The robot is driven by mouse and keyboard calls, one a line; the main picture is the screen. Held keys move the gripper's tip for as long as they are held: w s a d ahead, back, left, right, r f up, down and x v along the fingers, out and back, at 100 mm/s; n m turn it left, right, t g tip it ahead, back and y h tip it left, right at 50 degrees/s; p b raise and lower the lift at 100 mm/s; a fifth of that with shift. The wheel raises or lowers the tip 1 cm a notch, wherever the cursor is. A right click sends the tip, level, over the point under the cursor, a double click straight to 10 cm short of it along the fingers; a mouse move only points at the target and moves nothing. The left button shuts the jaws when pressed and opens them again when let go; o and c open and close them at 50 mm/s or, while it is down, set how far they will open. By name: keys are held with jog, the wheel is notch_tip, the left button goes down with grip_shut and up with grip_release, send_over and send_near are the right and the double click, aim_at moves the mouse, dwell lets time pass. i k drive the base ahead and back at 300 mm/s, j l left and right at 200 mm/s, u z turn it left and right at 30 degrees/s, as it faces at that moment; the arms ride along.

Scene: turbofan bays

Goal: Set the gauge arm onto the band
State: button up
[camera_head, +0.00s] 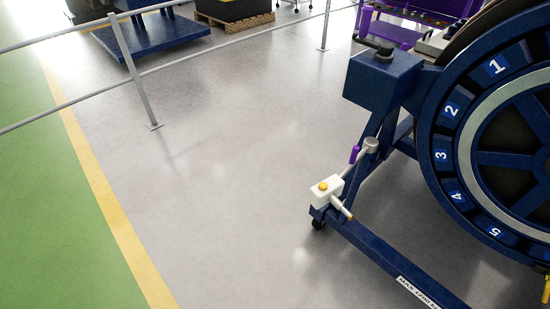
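A blue wheel-like fan ring (430,120) stands at the right on a blue stand, with numbered blocks 1 to 5 showing around its face. A pale silver band (466,140) runs inside the numbers; I cannot tell whether it is the task's band. What looks like the gauge arm, a grey jointed arm (355,163) with a purple piece (354,154), is beside the stand's leg, left of the ring and apart from its face. A white box (327,190) with an orange button is at its lower end. My gripper is not in view.
A grey rail (125,48) crosses the upper left on posts. A yellow line (115,215) edges a green floor area (50,200). The stand's blue base beam (380,255) reaches to the lower right. Grey floor (220,180) in the middle is clear. A purple cart (400,30) stands behind.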

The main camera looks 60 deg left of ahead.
aim_at(317, 198)
jog(key=j+u, duration=0.1)
jog(key=u, duration=0.9)
jog(key=j+u, duration=0.1)
jog(key=u, duration=0.35)
